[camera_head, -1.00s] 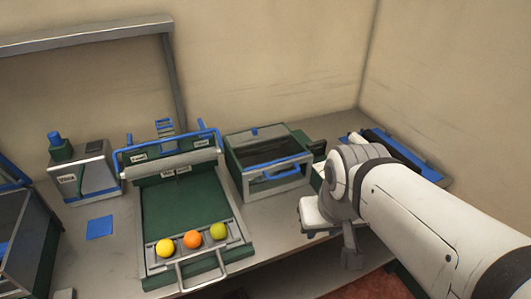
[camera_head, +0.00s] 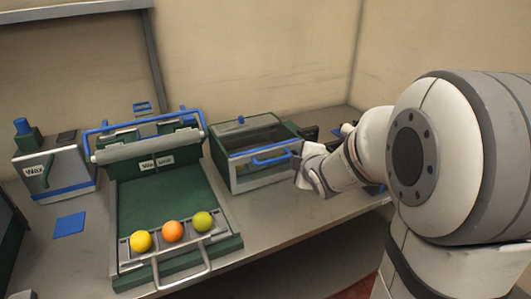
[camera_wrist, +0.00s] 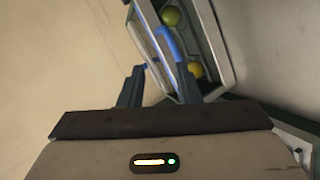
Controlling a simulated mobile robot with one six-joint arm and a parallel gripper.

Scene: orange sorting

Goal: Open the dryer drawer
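The dryer (camera_head: 225,165) is a green and grey box with a see-through front, right of the sorting tray. Its drawer carries a blue bar handle (camera_head: 270,161) and looks shut. In the wrist view the blue handle (camera_wrist: 168,44) runs down close to the right finger, with yellow-green fruits (camera_wrist: 195,70) seen beyond it inside. My gripper (camera_wrist: 160,75) is open, its dark fingers apart with the handle near their tips. I cannot tell whether the handle lies between them. In the head view my wrist is right of the dryer front; the fingertips are hard to make out.
A green sorting tray (camera_head: 165,200) with yellow, orange and yellow-green fruits at its front stands left of the dryer. A wax box (camera_head: 70,170) and a blue square (camera_head: 70,224) are farther left. The grey table before the dryer is clear.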

